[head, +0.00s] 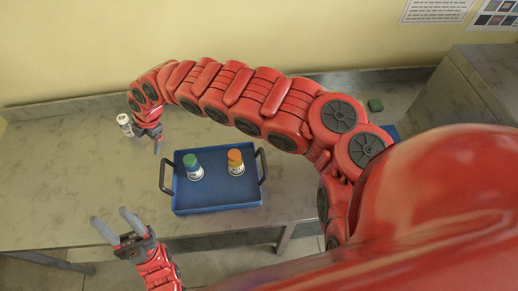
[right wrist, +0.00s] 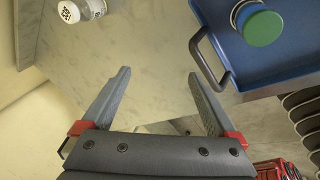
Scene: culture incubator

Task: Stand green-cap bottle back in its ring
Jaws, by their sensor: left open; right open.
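The green-cap bottle (head: 194,172) is in the left part of the blue tray (head: 218,207), its cap facing up. It also shows at the top right of the right wrist view (right wrist: 262,27). I cannot make out a ring around it. An orange-cap bottle (head: 236,169) is beside it to the right. My right gripper (head: 150,142) is open and empty above the table, left of the tray's far corner. Its spread fingers show in the right wrist view (right wrist: 159,74).
A white bottle (head: 124,120) is on the table just left of my right gripper. The tray has dark handles (head: 263,166) at both ends. A grey cabinet (head: 455,90) stands at the right.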

